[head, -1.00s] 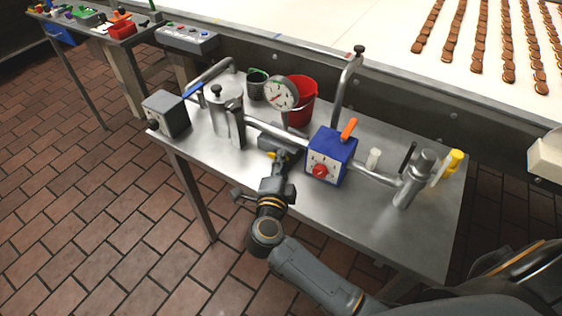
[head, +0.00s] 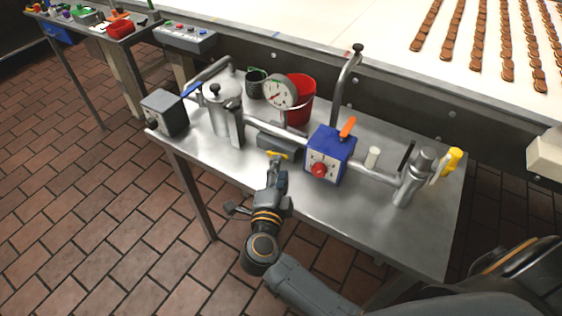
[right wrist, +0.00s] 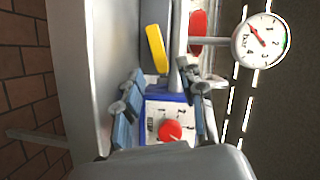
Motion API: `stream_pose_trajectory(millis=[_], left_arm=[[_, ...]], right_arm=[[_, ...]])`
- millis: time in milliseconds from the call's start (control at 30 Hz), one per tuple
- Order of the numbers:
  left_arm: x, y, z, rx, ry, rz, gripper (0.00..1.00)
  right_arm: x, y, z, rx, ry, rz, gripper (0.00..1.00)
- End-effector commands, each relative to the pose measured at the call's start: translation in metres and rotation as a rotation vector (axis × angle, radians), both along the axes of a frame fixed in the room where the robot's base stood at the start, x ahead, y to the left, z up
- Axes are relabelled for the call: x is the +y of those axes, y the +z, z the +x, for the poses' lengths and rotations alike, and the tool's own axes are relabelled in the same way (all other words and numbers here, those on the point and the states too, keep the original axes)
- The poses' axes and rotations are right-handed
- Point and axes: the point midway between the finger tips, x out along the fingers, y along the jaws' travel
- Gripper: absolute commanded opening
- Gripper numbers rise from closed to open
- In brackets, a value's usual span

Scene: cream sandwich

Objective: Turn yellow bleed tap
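The yellow bleed tap (head: 277,155) sits low in front of the pipe in the head view, between the steel canister and the blue box. In the right wrist view its yellow handle (right wrist: 156,48) stands beyond the fingertips, slightly left of centre. My right gripper (head: 274,173) is just on the near side of the tap in the head view. In the right wrist view the right gripper (right wrist: 163,78) is open, its blue-grey fingers apart with nothing held between them. Whether a fingertip touches the tap cannot be told. My left gripper is not in view.
The blue box (head: 330,155) with red knob and orange lever stands right of the gripper. A pressure gauge (head: 281,92), red bucket (head: 303,98) and steel canister (head: 222,108) stand behind. Another yellow handle (head: 453,160) is at the right end. The table's front (head: 345,215) is clear.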

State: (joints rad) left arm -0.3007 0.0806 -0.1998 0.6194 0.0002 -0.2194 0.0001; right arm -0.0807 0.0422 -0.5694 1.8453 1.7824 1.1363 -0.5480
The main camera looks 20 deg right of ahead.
Motion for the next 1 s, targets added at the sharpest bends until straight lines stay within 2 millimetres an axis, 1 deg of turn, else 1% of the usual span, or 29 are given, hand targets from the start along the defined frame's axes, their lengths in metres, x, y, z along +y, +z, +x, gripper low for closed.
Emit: stream_pose_trajectory(millis=[33,200,300,400,567,867,967,1000], left_arm=[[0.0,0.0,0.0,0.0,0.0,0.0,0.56],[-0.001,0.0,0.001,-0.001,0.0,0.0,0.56],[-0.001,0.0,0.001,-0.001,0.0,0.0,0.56],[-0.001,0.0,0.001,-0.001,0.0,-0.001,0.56],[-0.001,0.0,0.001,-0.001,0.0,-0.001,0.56],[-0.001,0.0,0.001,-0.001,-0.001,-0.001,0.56],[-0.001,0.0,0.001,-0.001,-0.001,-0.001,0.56],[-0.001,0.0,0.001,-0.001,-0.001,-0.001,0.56]], right_arm=[[0.006,0.0,-0.012,0.004,0.0,0.005,0.4],[0.025,0.005,-0.042,0.003,0.001,0.004,0.4],[0.032,0.007,-0.055,0.003,0.0,0.004,0.4],[0.038,0.008,-0.064,0.001,-0.001,0.002,0.4],[0.041,0.009,-0.07,0.0,0.0,0.001,0.4],[0.041,0.011,-0.069,-0.004,0.003,-0.001,0.4],[0.043,0.021,-0.065,-0.043,0.036,-0.019,0.4],[0.044,0.029,-0.062,-0.073,0.064,-0.034,0.4]])
